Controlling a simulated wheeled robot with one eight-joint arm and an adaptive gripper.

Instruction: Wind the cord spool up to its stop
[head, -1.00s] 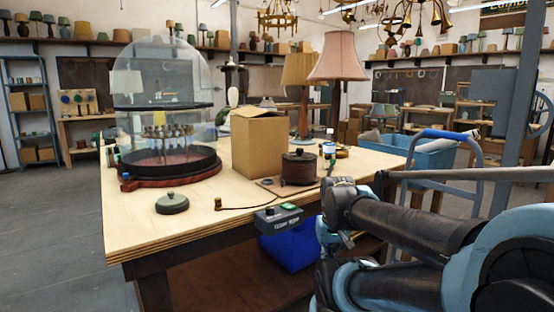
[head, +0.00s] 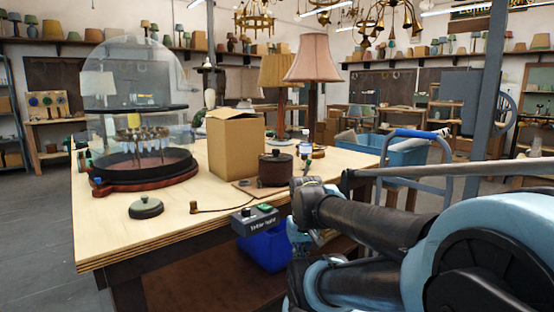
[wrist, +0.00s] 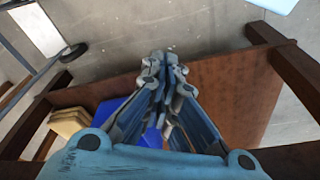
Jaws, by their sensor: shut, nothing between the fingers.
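The cord spool (head: 276,170) is a dark brown drum with a small knob on top, on a thin base plate on the workbench. A thin brown cord (head: 228,210) runs left from it across the bench to a small brass-coloured end piece (head: 193,207). Whether cord is wound inside the drum cannot be seen. My gripper (wrist: 164,62) is shut and empty in the wrist view, pointing down over a brown lower shelf (wrist: 225,95) and the floor. It is away from the spool, low by the bench's front edge. In the head view my arm hides most of it.
A cardboard box (head: 236,145) stands just behind and left of the spool. A glass dome (head: 128,75), a round dark lid (head: 146,207) and a lamp (head: 312,65) share the bench. A control box (head: 255,218) sits at the front edge, with a blue bin (head: 262,250) below.

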